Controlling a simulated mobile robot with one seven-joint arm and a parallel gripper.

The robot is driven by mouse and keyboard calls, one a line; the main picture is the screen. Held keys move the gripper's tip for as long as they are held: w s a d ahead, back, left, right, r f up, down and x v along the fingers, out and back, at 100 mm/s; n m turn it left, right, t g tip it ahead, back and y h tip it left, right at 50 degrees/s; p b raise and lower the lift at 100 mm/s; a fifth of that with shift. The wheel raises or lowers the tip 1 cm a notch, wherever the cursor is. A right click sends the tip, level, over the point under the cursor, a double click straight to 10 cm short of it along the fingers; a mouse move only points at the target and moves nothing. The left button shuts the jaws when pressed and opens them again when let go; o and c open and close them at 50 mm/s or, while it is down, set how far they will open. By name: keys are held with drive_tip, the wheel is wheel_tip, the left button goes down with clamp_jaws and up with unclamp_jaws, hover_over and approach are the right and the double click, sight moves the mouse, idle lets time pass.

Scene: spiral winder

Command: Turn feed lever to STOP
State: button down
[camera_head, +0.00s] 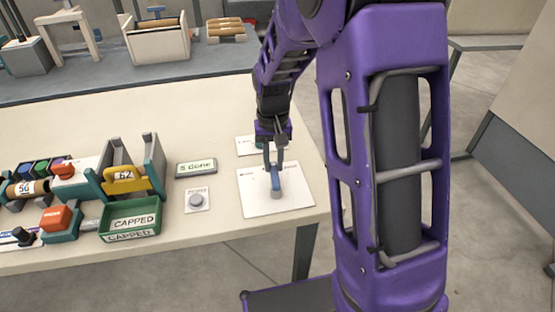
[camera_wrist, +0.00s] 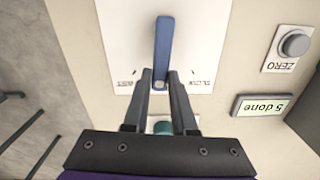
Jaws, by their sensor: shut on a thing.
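The feed lever (camera_head: 275,177) is a blue bar on a white plate (camera_head: 297,188) near the right end of the table. In the wrist view the lever (camera_wrist: 164,45) points straight up the picture, between two small printed marks too blurred to read surely. My gripper (camera_head: 273,163) reaches down to the lever's far end. In the wrist view my gripper (camera_wrist: 160,80) has its two fingertips on either side of the lever's near end, shut on it. No STOP label can be read.
A grey ZERO button (camera_head: 196,200) and a "5 done" display (camera_head: 196,168) stand left of the plate. A green CAPPED tray (camera_head: 130,222) is farther left. A teal part (camera_wrist: 162,127) shows between my fingers. The table's right edge is close.

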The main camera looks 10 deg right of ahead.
sight(272, 167)
drive_tip(key=shift+a+n, duration=0.25)
drive_tip(key=shift+n, duration=0.25)
drive_tip(key=c, duration=0.7)
unclamp_jaws()
wheel_tip(272, 167, up, 18)
drive_tip(key=p, duration=0.3)
drive_tip(key=shift+f, duration=0.25)
